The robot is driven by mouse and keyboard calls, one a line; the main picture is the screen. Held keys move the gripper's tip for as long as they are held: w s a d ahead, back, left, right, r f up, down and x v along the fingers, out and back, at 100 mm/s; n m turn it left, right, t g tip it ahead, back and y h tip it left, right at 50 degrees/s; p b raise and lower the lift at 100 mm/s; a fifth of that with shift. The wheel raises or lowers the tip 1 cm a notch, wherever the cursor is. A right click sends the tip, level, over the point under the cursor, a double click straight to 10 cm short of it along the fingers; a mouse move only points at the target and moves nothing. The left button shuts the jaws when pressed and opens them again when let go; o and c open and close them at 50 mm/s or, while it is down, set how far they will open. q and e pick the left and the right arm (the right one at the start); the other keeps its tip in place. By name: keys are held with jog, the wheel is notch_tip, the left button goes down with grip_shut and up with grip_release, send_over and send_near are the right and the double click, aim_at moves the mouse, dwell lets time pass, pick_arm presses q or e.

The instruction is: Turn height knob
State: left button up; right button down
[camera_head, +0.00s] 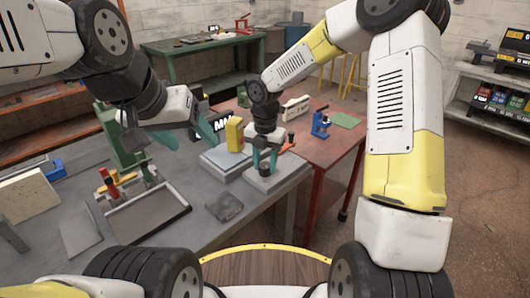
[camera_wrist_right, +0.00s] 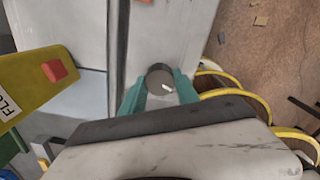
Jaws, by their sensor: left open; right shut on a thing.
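The height knob (camera_wrist_right: 160,82) is a dark round knob with a white mark on its face, on a light grey block (camera_head: 280,176). In the right wrist view the teal fingers of my right gripper (camera_wrist_right: 159,92) sit on either side of it and are shut on it. In the head view my right gripper (camera_head: 264,165) points down at the block, and its fingers partly hide the knob. My left gripper (camera_head: 185,137) is open and empty, above the bench to the left of the yellow box.
A yellow box (camera_head: 234,135) stands on a grey plate just left of the block. A grey tray (camera_head: 150,215), a green press (camera_head: 120,140) and a dark flat piece (camera_head: 224,207) are on the grey bench. A red table (camera_head: 320,150) with a blue device (camera_head: 321,125) adjoins at right.

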aim_at(265, 165)
jog(key=shift+w+r, duration=0.1)
dwell(0.4)
jog(key=c, duration=0.9)
grip_release()
jog(key=shift+r, duration=3.85)
jog(key=s+d+r+m+t, duration=0.2)
jog(key=s+d+r+m, duration=0.2)
jog(key=s+m, duration=0.3)
jog(key=s+d+r+m+t+y, duration=0.1)
jog(key=s+d+r+m, duration=0.4)
jog(key=m, duration=0.8)
jog(key=s+d+r+m+t+y, duration=0.1)
jog(key=s+d+r+m+t, duration=0.2)
jog(key=s+m, duration=0.6)
jog(key=shift+d+r+m, duration=0.95)
jog(key=shift+r+m, duration=0.15)
jog(key=shift+r, duration=0.3)
